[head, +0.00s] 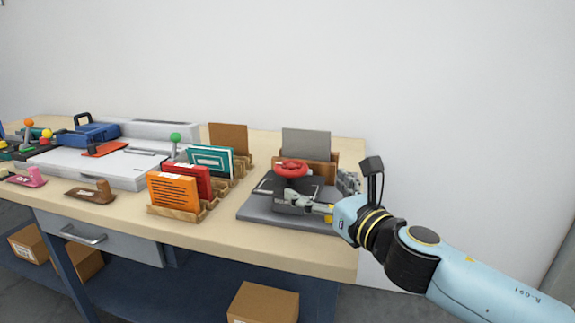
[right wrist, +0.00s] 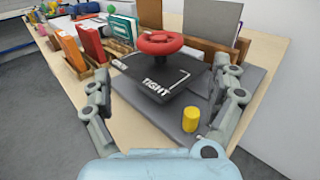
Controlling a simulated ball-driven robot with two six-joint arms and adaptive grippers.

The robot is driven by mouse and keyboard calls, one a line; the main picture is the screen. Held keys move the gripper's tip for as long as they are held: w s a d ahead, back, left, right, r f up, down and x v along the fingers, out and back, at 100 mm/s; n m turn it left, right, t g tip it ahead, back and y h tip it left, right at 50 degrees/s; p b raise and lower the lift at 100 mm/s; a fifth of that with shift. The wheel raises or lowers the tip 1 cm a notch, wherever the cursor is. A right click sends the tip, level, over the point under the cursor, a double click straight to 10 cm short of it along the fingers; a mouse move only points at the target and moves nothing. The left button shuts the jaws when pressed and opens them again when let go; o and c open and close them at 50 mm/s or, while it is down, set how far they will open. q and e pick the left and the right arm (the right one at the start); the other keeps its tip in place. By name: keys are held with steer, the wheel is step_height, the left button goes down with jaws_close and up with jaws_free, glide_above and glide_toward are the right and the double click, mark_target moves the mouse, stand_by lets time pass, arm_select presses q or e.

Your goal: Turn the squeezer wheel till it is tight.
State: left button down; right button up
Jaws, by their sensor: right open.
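The squeezer's red wheel (head: 291,168) sits on top of a dark block on a grey base plate (head: 262,211) at the right end of the bench. In the right wrist view the red wheel (right wrist: 160,42) stands above a black plate (right wrist: 157,82) marked "TIGHT". My right gripper (head: 312,192) is at the squeezer, in front of and to the right of the wheel. In the right wrist view its fingers (right wrist: 165,97) are spread wide, with the black plate and wheel beyond and between them, and nothing is gripped. My left gripper is not in view.
A yellow cylinder (right wrist: 191,119) stands on the base plate near the right finger. Orange, red and teal books (head: 174,190) stand in wooden racks left of the squeezer. A grey panel (head: 306,144) stands behind it. A white wall closes the back.

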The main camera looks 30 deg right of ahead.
mark_target(300, 175)
steer(key=w, duration=0.2)
steer(key=w+p, duration=0.1)
steer(key=w, duration=0.2)
steer(key=shift+w+d+r, duration=0.15)
steer(key=shift+d+r, duration=0.05)
steer(key=w, duration=0.2)
steer(key=shift+w+d+f, duration=0.1)
steer(key=shift+w, duration=0.95)
steer(key=shift+c, duration=2.8)
steer(key=c, duration=0.6)
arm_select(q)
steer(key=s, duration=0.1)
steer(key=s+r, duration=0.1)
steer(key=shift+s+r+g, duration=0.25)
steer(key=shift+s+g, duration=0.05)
